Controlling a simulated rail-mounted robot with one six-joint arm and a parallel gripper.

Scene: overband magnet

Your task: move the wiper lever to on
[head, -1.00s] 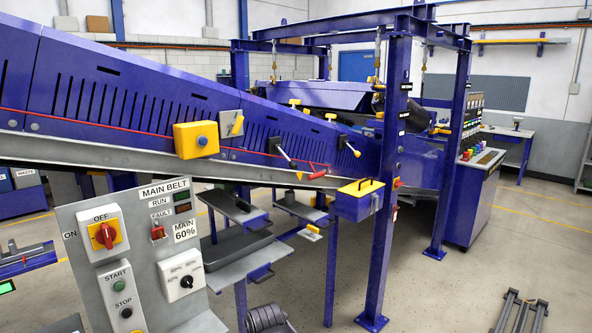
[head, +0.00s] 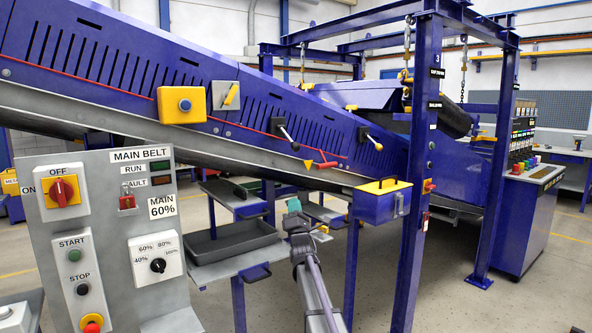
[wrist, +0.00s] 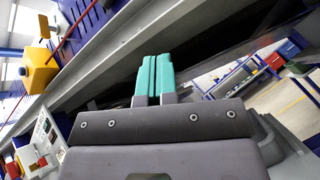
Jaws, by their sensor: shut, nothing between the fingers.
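A yellow handle (head: 231,94) sits on a grey plate further left. No label tells which one is the wiper lever, and no on mark is readable. My gripper (head: 293,204) is below the conveyor's lower edge, apart from all the handles. In the wrist view its teal fingers (wrist: 153,79) are together with nothing between them.
The grey conveyor beam (head: 190,136) slopes above my gripper. A yellow box with a blue button (head: 184,105) is on the conveyor side. A blue box with a yellow lid (head: 381,202), a blue post (head: 418,180) and the main belt panel (head: 110,235) stand nearby. Grey trays (head: 232,240) are below.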

